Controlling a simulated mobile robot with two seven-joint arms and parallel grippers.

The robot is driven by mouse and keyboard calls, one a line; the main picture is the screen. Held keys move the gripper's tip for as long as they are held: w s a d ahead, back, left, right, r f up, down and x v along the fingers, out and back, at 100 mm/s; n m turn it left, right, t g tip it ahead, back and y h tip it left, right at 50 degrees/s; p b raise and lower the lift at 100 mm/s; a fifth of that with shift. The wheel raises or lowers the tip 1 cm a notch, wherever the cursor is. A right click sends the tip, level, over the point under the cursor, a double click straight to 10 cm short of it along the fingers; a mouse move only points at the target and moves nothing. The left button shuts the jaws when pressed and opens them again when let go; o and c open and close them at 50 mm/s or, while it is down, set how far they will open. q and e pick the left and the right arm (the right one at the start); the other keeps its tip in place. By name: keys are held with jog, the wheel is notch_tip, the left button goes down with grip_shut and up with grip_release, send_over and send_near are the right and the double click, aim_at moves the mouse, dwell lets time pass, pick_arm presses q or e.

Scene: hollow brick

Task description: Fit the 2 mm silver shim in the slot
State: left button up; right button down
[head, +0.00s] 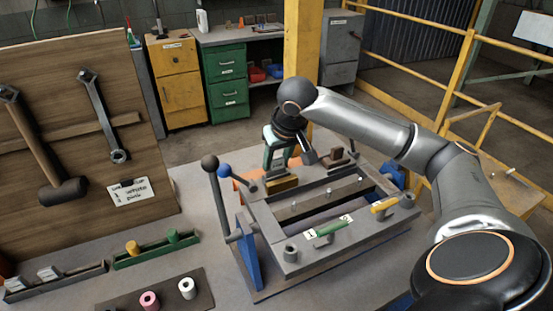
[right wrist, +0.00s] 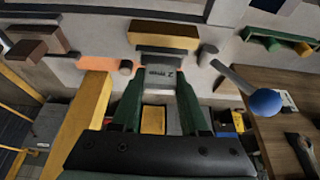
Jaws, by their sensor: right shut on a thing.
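The silver shim (right wrist: 160,76), marked with what looks like "2 mm", is between the two green fingers of my right gripper (right wrist: 160,98) in the right wrist view. That gripper is shut on it. In the head view my right gripper (head: 279,163) points down at the back left of the grey frame (head: 290,262), close behind a brass-coloured block (head: 282,184). The block (right wrist: 164,36) lies just beyond the shim in the wrist view. I cannot make out the slot or whether the shim touches anything. My left gripper is not in view.
A tool board (head: 90,165) stands left.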

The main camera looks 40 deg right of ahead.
jog(key=shift+c, duration=1.7)
grip_release()
jog(key=v, duration=1.2)
jog(key=shift+r+p, duration=0.3)
